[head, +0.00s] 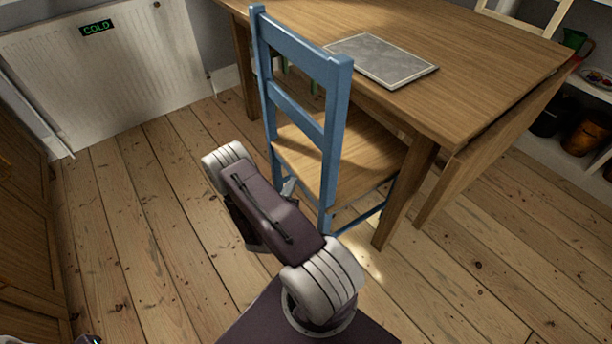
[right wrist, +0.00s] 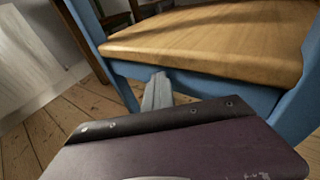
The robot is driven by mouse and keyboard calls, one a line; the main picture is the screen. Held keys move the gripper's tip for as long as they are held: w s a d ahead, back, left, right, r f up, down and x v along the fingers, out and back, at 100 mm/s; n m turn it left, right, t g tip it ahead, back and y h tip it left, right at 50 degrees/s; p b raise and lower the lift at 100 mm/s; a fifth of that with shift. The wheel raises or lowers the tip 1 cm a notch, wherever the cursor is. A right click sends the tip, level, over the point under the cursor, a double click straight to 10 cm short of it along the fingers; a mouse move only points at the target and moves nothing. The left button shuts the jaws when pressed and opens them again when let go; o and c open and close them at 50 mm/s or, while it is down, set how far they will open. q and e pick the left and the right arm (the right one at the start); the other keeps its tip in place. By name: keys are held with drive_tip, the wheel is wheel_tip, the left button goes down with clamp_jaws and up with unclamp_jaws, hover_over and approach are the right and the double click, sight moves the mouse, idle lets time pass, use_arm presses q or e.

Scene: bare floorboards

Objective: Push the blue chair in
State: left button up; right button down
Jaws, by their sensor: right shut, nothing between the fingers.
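The blue chair (head: 335,130) with a wooden seat stands at the near side of the wooden table (head: 470,60), its seat partly under the tabletop. My right gripper (head: 287,187) is low behind the chair's back, mostly hidden by my own arm. In the right wrist view, my right gripper (right wrist: 157,92) is shut and empty, with its tips at the blue rail (right wrist: 205,87) just below the front-facing edge of the seat (right wrist: 210,45). I cannot tell whether the tips touch the rail. My left gripper is not clearly in view.
A grey mat (head: 380,60) lies on the table. A white radiator (head: 100,65) is on the wall at left, and wooden cabinets (head: 30,220) stand at the left edge. A white shelf (head: 585,140) with pots is at right. The floorboards (head: 130,220) left of the chair are clear.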

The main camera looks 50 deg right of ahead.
sight(299, 180)
drive_tip(key=shift+s+d, duration=0.3)
drive_tip(key=shift+d, duration=0.7)
drive_tip(key=shift+s+d, duration=0.25)
drive_tip(key=shift+d, duration=0.8)
drive_tip(key=shift+s+d, duration=0.3)
drive_tip(key=shift+d, duration=0.7)
drive_tip(key=shift+a, duration=0.15)
drive_tip(key=shift+w+a+p, duration=0.2)
drive_tip(key=shift+a+p, duration=0.1)
drive_tip(key=shift+a, duration=0.4)
drive_tip(key=shift+w+a+p, duration=0.2)
drive_tip(key=shift+a+p, duration=0.05)
drive_tip(key=shift+a, duration=0.4)
drive_tip(key=a+r+p, duration=0.1)
drive_tip(key=w+a+r+p, duration=0.1)
drive_tip(key=a, duration=0.1)
drive_tip(key=a+r+p, duration=0.2)
drive_tip(key=shift+w+a, duration=0.1)
drive_tip(key=shift+w, duration=0.1)
drive_tip(key=shift+a, duration=0.4)
drive_tip(key=shift+w, duration=0.1)
